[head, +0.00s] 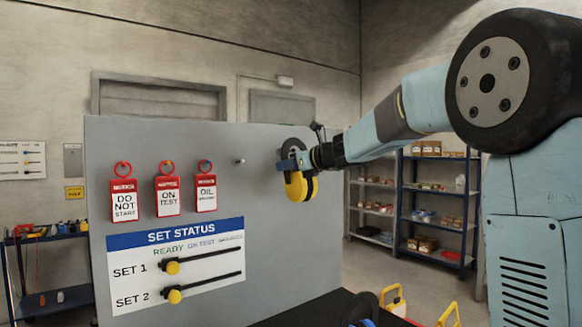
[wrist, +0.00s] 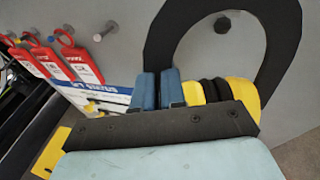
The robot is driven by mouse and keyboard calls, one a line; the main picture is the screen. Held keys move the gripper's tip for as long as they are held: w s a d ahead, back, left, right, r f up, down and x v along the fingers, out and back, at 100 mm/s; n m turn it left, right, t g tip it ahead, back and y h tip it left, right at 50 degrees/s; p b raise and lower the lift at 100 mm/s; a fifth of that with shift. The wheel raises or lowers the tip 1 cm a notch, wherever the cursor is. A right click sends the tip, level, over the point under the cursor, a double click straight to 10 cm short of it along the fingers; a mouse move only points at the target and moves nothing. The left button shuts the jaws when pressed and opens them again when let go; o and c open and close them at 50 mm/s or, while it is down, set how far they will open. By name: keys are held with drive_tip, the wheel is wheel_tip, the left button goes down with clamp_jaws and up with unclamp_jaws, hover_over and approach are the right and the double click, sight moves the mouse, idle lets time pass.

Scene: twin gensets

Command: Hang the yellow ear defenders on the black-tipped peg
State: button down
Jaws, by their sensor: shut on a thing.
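The yellow ear defenders (head: 295,187) hang from my gripper (head: 290,163) in front of the grey panel's right part, yellow cups down and dark headband up. In the wrist view, my gripper's blue fingers (wrist: 158,90) are shut at the left side of the ear defenders (wrist: 238,92), where the exact contact is hidden. The black headband arches up the picture. A peg with a dark grey look (wrist: 222,24) shows through the headband's loop; I cannot tell whether the band is around it or only in front.
Another, lighter peg (head: 239,161) stands on the panel (head: 265,125) left of my gripper; it also shows in the wrist view (wrist: 108,28). Red-topped tags (head: 167,190) hang further left, above a status board (head: 190,240). Shelves (head: 435,200) stand behind at right.

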drive_tip(key=w+a, duration=0.1)
drive_tip(key=w+f, duration=0.1)
drive_tip(key=w+a, duration=0.1)
drive_tip(key=shift+w+a+f, duration=0.3)
drive_tip(key=shift+w, duration=0.1)
idle(0.5)
drive_tip(key=shift+a+f, duration=0.1)
drive_tip(key=shift+f, duration=0.15)
idle(0.4)
drive_tip(key=c, duration=1.5)
unclamp_jaws()
drive_tip(key=o, duration=0.4)
drive_tip(key=shift+r, duration=0.15)
